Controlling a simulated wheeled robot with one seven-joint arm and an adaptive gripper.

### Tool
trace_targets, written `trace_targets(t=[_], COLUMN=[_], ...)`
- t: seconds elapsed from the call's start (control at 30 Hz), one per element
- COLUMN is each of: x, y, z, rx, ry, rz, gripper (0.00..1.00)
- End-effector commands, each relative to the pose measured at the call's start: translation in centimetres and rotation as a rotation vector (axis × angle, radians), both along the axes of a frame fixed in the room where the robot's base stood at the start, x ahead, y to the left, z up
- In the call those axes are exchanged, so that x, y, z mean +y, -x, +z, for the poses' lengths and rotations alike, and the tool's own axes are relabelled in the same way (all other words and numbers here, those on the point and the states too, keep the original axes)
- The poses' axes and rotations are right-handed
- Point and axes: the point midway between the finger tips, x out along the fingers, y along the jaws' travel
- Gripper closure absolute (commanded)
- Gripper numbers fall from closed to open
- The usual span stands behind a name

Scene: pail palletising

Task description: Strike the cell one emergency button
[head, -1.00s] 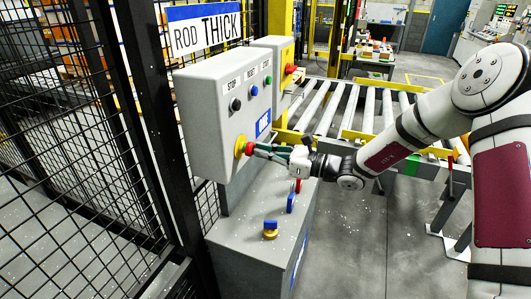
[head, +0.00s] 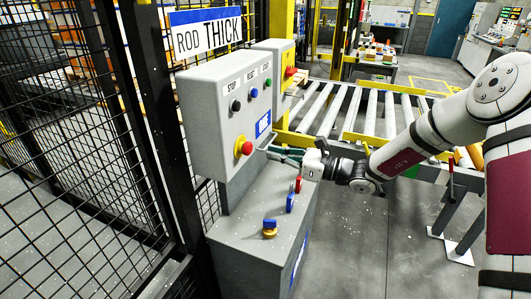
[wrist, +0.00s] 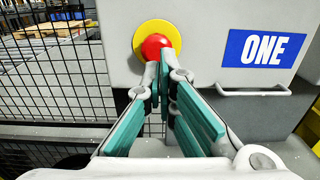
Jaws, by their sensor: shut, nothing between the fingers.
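The emergency button is a red mushroom knob (head: 246,148) on a yellow disc, low on the front of a grey control box (head: 212,130). In the wrist view the red knob (wrist: 155,46) shows just beyond my fingertips, beside a blue plate (wrist: 265,48) reading ONE. My gripper (head: 268,150) is shut and empty, with green-sided fingers. It points at the box from the right, and in the head view a small gap lies between its tips and the knob. Whether the knob is pressed in cannot be told.
The box also carries a black, a blue and a green button (head: 267,82). A second box (head: 285,80) with its own red button stands behind. A pedestal below holds small coloured parts (head: 270,226). Mesh fence (head: 70,150) is on the left, a roller conveyor (head: 350,108) behind.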

Motion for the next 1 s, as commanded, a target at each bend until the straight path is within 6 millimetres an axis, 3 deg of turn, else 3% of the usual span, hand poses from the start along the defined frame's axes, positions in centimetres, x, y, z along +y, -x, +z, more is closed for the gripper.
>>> trace_targets(t=[0.2,0.4,0.6,1.0], x=[-4.7,-7.3,-8.2,-7.9], y=[1.3,2.3,2.8,3.4], z=[-0.3,-0.3,-0.3,0.1], rx=[0.000,0.001,0.002,-0.018], ry=[0.002,0.002,0.002,0.031], rz=[-0.006,-0.004,-0.003,0.020], gripper=[1.00,1.00,1.00,1.00])
